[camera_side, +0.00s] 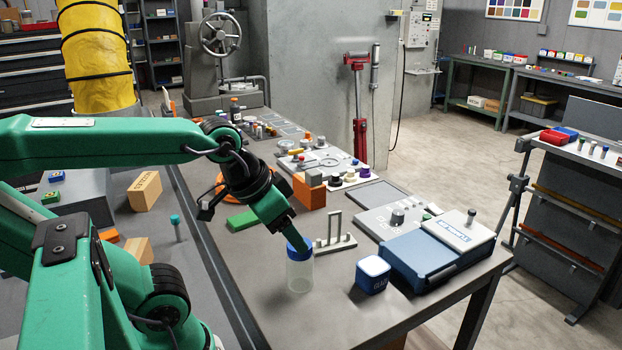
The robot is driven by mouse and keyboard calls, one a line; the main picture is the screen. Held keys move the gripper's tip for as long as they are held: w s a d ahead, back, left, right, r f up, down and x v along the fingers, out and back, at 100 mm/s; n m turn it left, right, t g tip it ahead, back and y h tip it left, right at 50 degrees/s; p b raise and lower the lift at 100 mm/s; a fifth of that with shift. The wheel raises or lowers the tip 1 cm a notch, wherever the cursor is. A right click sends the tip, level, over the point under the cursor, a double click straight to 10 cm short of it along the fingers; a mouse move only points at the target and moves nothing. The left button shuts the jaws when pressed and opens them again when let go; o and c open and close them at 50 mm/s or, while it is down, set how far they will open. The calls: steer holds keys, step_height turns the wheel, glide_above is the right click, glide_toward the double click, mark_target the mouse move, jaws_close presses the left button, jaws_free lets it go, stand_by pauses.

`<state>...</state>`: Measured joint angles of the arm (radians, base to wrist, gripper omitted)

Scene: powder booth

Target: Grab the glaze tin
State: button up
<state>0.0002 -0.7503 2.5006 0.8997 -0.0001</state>
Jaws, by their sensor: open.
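My gripper (297,243) points down at the blue lid of a clear jar (300,273), to the left of the tin. My gripper is open and clear of the tin. Its fingertips overlap the jar's lid in the picture; I cannot tell whether they touch it.
A blue case (425,252) lies just right of the tin. A grey upright stand (334,235) is behind the jar, and a green block (242,220) is to its left. Wooden and orange blocks (309,190) stand farther back. Bare bench (330,310) shows in front.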

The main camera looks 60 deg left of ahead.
steer(key=shift+o, duration=0.4)
steer(key=o, duration=0.4)
steer(key=shift+w, duration=0.15)
steer(key=g, duration=0.5)
glide_above(373, 264)
steer(key=shift+n, duration=0.3)
steer(key=f, duration=1.1)
steer(key=shift+s+f, duration=0.1)
steer(key=shift+s, duration=0.1)
steer(key=shift+w+f+g, duration=0.25)
steer(key=shift+g, duration=0.05)
steer(key=shift+f, duration=0.1)
